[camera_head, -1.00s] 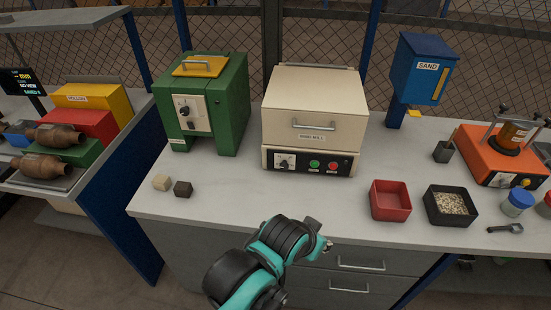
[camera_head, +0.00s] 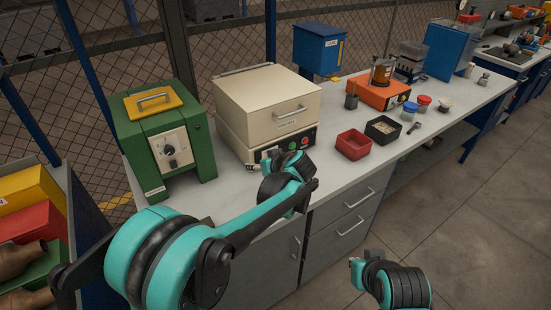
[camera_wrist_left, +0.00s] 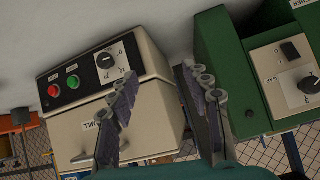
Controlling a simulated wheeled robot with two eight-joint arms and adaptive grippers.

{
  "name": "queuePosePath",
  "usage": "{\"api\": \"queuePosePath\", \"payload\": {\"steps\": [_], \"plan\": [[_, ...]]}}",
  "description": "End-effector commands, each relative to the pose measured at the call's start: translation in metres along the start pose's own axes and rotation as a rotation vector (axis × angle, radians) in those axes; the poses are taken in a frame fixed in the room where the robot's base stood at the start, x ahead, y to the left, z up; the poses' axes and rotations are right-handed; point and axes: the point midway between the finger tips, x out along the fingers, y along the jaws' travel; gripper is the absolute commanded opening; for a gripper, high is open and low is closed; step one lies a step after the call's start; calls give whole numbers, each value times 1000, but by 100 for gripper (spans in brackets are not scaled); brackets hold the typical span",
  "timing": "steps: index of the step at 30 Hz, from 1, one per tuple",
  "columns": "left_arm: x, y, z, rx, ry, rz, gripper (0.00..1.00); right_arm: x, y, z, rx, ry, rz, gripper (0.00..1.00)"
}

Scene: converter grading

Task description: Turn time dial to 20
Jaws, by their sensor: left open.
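The cream mill (camera_head: 268,98) stands on the bench with a black front panel. In the left wrist view its dial (camera_wrist_left: 106,61) has a dark knob on a white plate, beside a green button (camera_wrist_left: 73,81) and a red button (camera_wrist_left: 54,90). The plate's numbers are too small to read. My left gripper (camera_wrist_left: 160,84) is open and empty in front of the mill; the dial lies outside the fingers, up and left of them in this view. In the head view my left arm covers part of the panel.
A green machine (camera_head: 185,122) with its own knob (camera_wrist_left: 309,84) stands close beside the mill. A red bin (camera_head: 353,145), a black bin (camera_head: 383,130) and an orange device (camera_head: 382,93) stand to the mill's right. Bench space lies free in front of the bins.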

Motion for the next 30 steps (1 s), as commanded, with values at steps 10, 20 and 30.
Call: {"api": "queuePosePath", "payload": {"steps": [10,20,30], "plan": [[30,109,20,-153,214,-29,49,-4,0,-3,0,0,0,0],[67,115,17,-176,237,-31,49,6,0,4,0,0,0,0],[106,113,6,-173,237,-29,49,15,0,11,0,0,0,0]]}}
